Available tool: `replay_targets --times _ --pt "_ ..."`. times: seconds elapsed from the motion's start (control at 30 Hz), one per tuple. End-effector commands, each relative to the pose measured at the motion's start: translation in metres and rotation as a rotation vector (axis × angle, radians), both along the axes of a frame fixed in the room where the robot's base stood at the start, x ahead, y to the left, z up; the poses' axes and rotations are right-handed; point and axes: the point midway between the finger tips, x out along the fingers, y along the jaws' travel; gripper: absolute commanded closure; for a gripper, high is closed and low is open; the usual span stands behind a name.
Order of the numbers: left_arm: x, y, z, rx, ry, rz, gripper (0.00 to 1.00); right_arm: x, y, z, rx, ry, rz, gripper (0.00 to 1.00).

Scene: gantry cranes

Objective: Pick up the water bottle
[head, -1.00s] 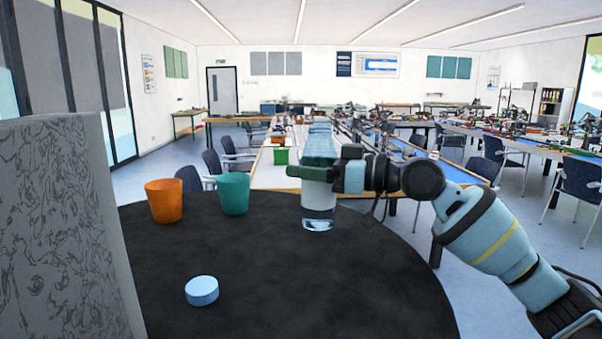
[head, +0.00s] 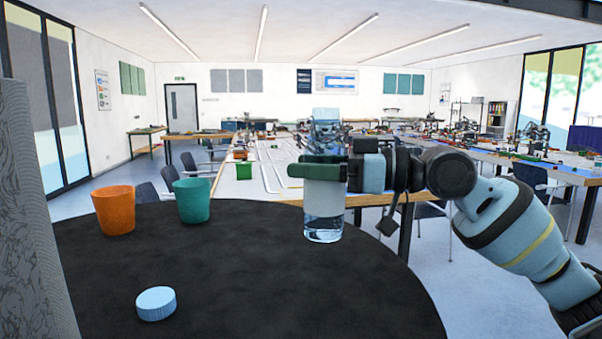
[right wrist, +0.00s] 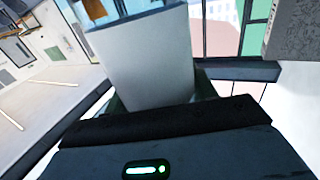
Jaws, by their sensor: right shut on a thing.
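The water bottle (head: 324,216) is clear with a pale label and stands upright in the jaws of my right gripper (head: 325,171). The dark green fingers close around its upper body, and its clear top rises above them. The bottle base appears over the far right part of the dark round table; I cannot tell the gap beneath it. In the right wrist view, a smooth pale surface (right wrist: 145,55), likely the bottle, fills the space in front of the gripper. My left gripper is not in view.
An orange cup (head: 113,211), a green cup (head: 192,201) and a light blue round disc (head: 156,304) are on the dark round table (head: 250,285). A grey patterned block (head: 30,220) stands at the left edge. Long tables with models and chairs lie behind.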

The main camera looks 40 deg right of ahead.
Motion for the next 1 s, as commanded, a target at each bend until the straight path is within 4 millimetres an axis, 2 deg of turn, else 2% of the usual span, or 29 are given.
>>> replay_targets --times 0.1,0.6,1.0 --pt "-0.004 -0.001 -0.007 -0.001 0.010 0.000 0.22 -0.006 0.000 -0.002 -0.003 0.000 -0.001 0.73" --pt "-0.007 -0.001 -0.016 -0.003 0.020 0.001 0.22 -0.041 -0.006 0.004 0.001 -0.003 0.001 0.73" --pt "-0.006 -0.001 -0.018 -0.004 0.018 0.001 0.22 -0.056 -0.008 0.006 -0.002 -0.003 0.000 0.73"
